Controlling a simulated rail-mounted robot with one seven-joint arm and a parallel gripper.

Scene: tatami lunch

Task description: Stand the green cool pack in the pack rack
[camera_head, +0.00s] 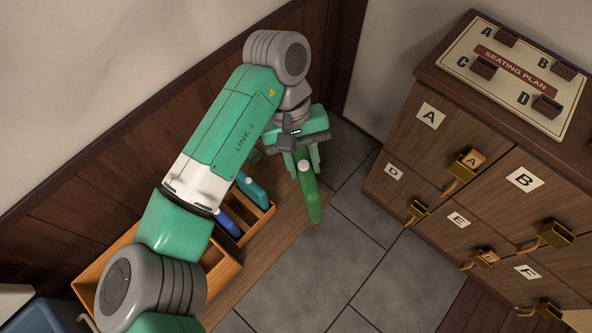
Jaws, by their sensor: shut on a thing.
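The green cool pack (310,195) hangs lengthwise below my gripper (304,160), which is shut on its upper end. The pack looks roughly upright, and appears clear of the wooden rack (262,222) to its left. In that rack stand a blue pack (226,222) and a teal pack (252,190). My arm hides part of the rack, so I cannot tell how many slots it has or which are free.
A wooden bench top (290,217) lies under the rack, along the panelled wall (120,170). A cabinet (440,150) with lettered doors and brass handles stands at the right, with a seating plan board (470,78) on top. Grey floor tiles (335,262) lie clear between them.

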